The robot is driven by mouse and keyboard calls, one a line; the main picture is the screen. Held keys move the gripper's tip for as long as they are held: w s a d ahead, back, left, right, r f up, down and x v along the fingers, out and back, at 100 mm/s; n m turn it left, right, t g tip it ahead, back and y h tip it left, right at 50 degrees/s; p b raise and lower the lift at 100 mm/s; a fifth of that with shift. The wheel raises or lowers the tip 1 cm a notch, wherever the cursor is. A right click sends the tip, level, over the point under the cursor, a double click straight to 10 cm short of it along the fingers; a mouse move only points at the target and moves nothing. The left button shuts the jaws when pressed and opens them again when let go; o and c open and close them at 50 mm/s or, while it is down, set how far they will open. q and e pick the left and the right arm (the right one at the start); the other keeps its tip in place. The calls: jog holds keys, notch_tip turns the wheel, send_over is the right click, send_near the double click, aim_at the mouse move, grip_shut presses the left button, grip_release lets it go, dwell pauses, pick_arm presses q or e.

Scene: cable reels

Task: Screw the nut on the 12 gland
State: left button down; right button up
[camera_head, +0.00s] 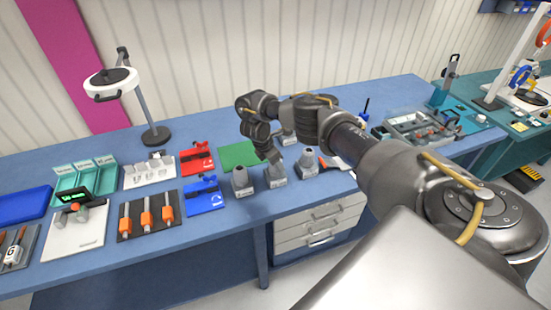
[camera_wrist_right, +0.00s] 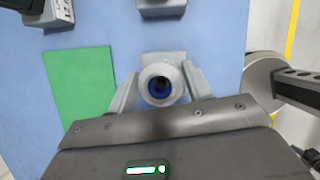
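Several grey gland fittings on square blocks stand near the bench's front edge in the head view: a left one (camera_head: 240,179), a middle one (camera_head: 275,176) and a right one (camera_head: 307,160). In the right wrist view, a round grey collar with a dark blue centre (camera_wrist_right: 161,85) sits between the two fingers (camera_wrist_right: 161,80). The fingers look apart, with a narrow gap beside the collar. My left gripper is not in view.
A green mat (camera_head: 238,155) lies behind the fittings. Red (camera_head: 196,158) and blue (camera_head: 204,196) fixtures, an orange-handled tool holder (camera_head: 148,214) and teal bins (camera_head: 85,178) stand to the left. Another fitting (camera_head: 286,136) stands behind. A magnifier lamp (camera_head: 112,83) rises at the back left.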

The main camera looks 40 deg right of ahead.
jog(key=shift+o, duration=1)
jog(key=n+t, duration=0.1)
jog(key=n, duration=0.3)
jog(key=shift+s+n+t, duration=0.1)
jog(key=shift+n+t, duration=0.3)
jog(key=shift+d+f+n+t+b, duration=0.15)
jog(key=shift+n+t+b, duration=0.25)
jog(key=shift+n, duration=0.6)
jog(key=n+t+y+b, duration=0.1)
jog(key=n+b, duration=0.3)
jog(key=n+t+y+b, duration=0.1)
jog(key=n+y+b, duration=0.1)
jog(key=n+b, duration=0.2)
jog(key=n+y+b, duration=0.1)
jog(key=n+b, duration=0.2)
jog(key=n, duration=0.2)
jog(key=shift+f+t+y+b, duration=0.25)
jog(key=shift+t+y+b, duration=0.05)
jog(key=shift+t+b, duration=0.1)
jog(key=shift+r+n+y+b, duration=0.35)
jog(key=shift+n+y, duration=0.05)
jog(key=shift+n, duration=0.7)
